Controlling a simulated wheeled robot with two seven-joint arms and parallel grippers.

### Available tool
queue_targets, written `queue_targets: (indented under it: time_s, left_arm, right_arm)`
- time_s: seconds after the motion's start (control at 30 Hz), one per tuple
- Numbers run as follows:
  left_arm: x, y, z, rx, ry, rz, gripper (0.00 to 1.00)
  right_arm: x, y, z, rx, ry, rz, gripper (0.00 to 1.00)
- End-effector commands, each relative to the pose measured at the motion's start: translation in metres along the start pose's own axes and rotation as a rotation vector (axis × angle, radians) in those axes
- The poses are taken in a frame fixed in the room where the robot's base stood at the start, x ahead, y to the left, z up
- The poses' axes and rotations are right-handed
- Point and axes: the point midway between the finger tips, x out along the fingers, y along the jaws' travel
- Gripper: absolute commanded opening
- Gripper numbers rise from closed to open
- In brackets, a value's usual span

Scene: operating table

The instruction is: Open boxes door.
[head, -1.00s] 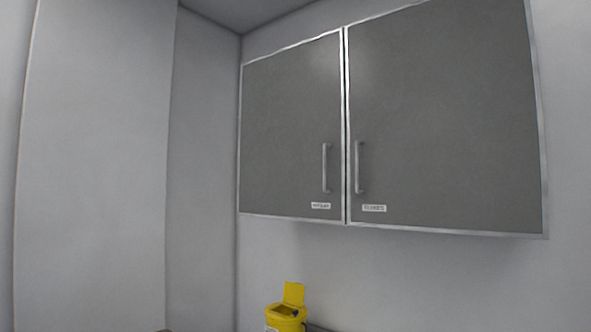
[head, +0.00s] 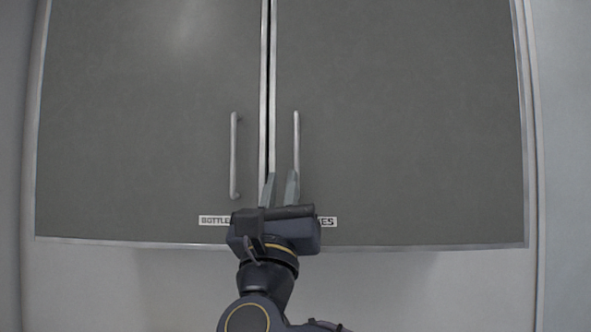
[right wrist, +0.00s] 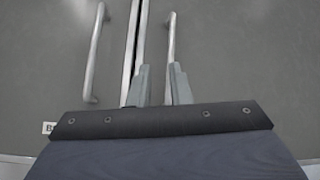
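A wall cabinet has two closed grey doors, the left door (head: 150,110) and the right door (head: 400,120). Each has a vertical bar handle by the centre seam: the left handle (head: 234,155) and the right handle (head: 297,140). The left label (head: 213,220) reads "BOTTLE" before my arm hides its end. The right label (head: 328,222) shows only "ES". My right gripper (head: 280,188) is open in front of the seam. In the right wrist view its fingers (right wrist: 158,85) are apart, and the right handle (right wrist: 171,38) lines up with the right finger; contact is unclear. My left gripper is out of view.
The cabinet's bottom edge (head: 420,246) runs just below the labels, with bare wall (head: 430,290) under it. A pale side wall (head: 568,150) stands at the right. The space before the right door's right half looks clear.

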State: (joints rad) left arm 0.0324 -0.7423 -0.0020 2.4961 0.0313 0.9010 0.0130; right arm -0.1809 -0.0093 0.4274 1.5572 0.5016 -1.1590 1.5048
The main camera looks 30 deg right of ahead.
Motion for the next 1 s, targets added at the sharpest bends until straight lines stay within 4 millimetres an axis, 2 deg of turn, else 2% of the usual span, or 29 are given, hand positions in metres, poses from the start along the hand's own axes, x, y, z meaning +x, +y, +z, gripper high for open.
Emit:
queue_targets:
  time_s: [0.13, 0.4, 0.6, 0.97, 1.0]
  left_arm:
    - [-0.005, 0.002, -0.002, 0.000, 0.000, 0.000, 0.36]
    - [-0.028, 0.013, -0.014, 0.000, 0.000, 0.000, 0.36]
    - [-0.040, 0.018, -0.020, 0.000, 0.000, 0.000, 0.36]
    - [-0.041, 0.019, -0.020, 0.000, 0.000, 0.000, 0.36]
    - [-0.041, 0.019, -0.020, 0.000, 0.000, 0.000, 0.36]
  right_arm:
    - [0.011, -0.010, 0.002, 0.092, 0.022, -0.078, 0.18]
    - [0.053, -0.014, 0.003, 0.094, 0.022, -0.083, 0.18]
    - [0.077, -0.016, 0.001, 0.093, 0.021, -0.082, 0.18]
    - [0.082, -0.016, -0.001, 0.092, 0.020, -0.079, 0.18]
    - [0.082, -0.016, -0.001, 0.092, 0.020, -0.079, 0.15]
